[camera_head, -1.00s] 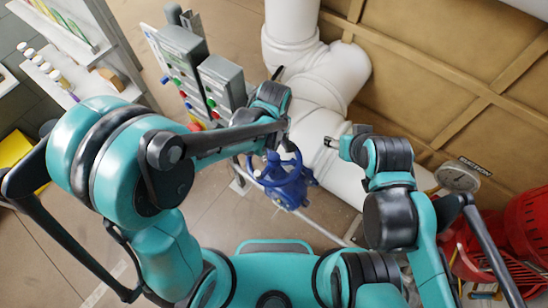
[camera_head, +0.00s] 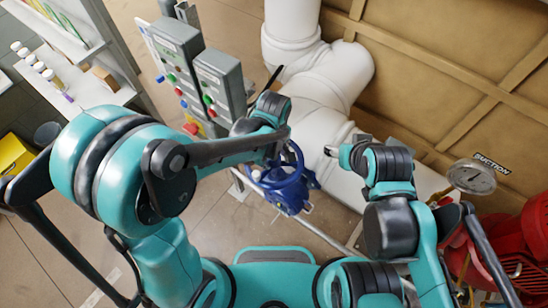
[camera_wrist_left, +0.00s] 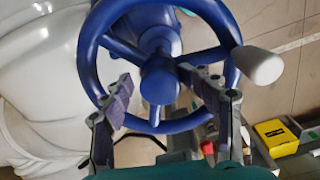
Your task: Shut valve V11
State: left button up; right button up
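A blue valve with a round handwheel (camera_head: 290,182) stands below the white pipes in the head view. No V11 label can be read on it. In the left wrist view the spoked handwheel (camera_wrist_left: 92,52) fills the upper middle, with a hub (camera_wrist_left: 160,78) and a pale knob (camera_wrist_left: 257,66) on its right rim. My left gripper (camera_wrist_left: 165,98) is open, its fingers apart on either side of the hub and lower spoke, in front of the wheel. Contact cannot be told. My right gripper (camera_head: 332,151) is small in view beside the white pipe, away from the wheel; its opening is unclear.
Thick white pipes (camera_head: 322,82) run behind the valve. A grey control box with buttons (camera_head: 218,88) stands to the left, close to my left arm. A shelf (camera_head: 75,95) is at far left.

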pick_arm(q)
jog(key=c, duration=0.5)
jog(key=shift+s, duration=0.15)
jog(key=c, duration=0.4)
jog(key=shift+o, duration=0.2)
jog(key=shift+f+m+b, duration=0.1)
jog(key=shift+m+b, duration=0.2)
jog(key=shift+m, duration=0.6)
jog(key=m+b, duration=0.1)
jog(key=m, duration=0.3)
jog(key=shift+m, duration=0.4)
jog(key=m, duration=0.4)
jog(key=shift+m+b, duration=0.4)
jog(key=m, duration=0.4)
jog(key=m+b, duration=0.1)
jog(key=m, duration=0.8)
jog(key=shift+b, duration=0.3)
jog(key=m, duration=0.4)
jog(key=shift+f+m+b, duration=0.1)
jog(key=shift+m+b, duration=0.2)
jog(key=shift+m, duration=0.1)
jog(key=shift+o, duration=0.2)
jog(key=m, duration=0.4)
